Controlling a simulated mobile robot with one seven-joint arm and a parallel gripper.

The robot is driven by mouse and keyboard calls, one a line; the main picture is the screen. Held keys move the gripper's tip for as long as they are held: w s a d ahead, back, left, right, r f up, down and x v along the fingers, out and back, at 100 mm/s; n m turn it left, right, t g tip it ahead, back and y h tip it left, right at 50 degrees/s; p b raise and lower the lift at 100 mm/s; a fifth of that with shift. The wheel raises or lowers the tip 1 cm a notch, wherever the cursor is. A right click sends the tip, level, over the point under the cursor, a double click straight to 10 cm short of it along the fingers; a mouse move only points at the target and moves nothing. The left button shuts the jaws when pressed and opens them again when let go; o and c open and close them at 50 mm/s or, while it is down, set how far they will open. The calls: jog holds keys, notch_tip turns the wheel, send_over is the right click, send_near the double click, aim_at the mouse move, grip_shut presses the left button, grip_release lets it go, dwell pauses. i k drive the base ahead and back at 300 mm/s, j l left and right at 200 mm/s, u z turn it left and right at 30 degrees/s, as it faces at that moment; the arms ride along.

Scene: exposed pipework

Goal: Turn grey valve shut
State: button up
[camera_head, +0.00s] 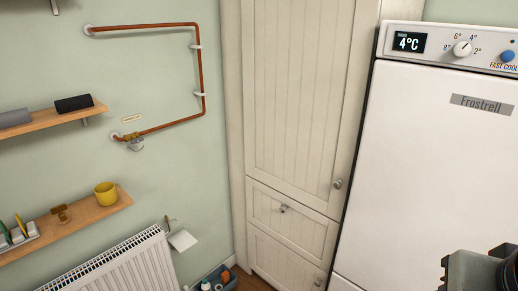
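The grey valve (137,145) sits on the left wall at the lower left end of a copper pipe (201,70). It shows as a small pale grey handle under a brass body (131,137). It is too small to tell how far the handle is turned. Only a grey and black part of my arm shows at the bottom right corner, in front of the fridge and far from the valve.
A white radiator (115,268) stands beneath. A tall cupboard (297,90) and a white fridge (430,160) fill the right.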

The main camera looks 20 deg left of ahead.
aim_at(137, 140)
jog(key=u, duration=2.85)
